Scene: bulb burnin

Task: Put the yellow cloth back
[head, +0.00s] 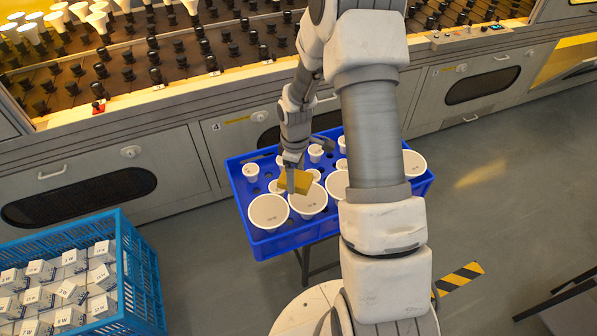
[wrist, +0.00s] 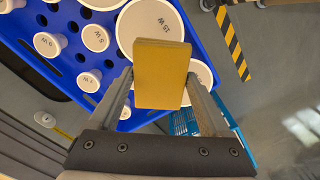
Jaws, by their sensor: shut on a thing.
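The yellow cloth (head: 295,181) is a flat, block-like yellow piece. My gripper (head: 291,178) is shut on it and holds it over the blue tray (head: 262,247). In the wrist view the cloth (wrist: 161,75) stands between the two fingers of my gripper (wrist: 161,92), with white bulbs behind it. In the head view it overlaps the tops of a large bulb (head: 308,200) and smaller ones. I cannot tell whether it touches them. My arm hides part of the tray's right side.
A blue crate of small white boxes (head: 121,290) stands at the lower left. Behind the tray is a grey bench with rows of black sockets (head: 180,60) and several white bulbs at its left. A striped floor mark (head: 458,279) lies at the right. The floor there is mostly clear.

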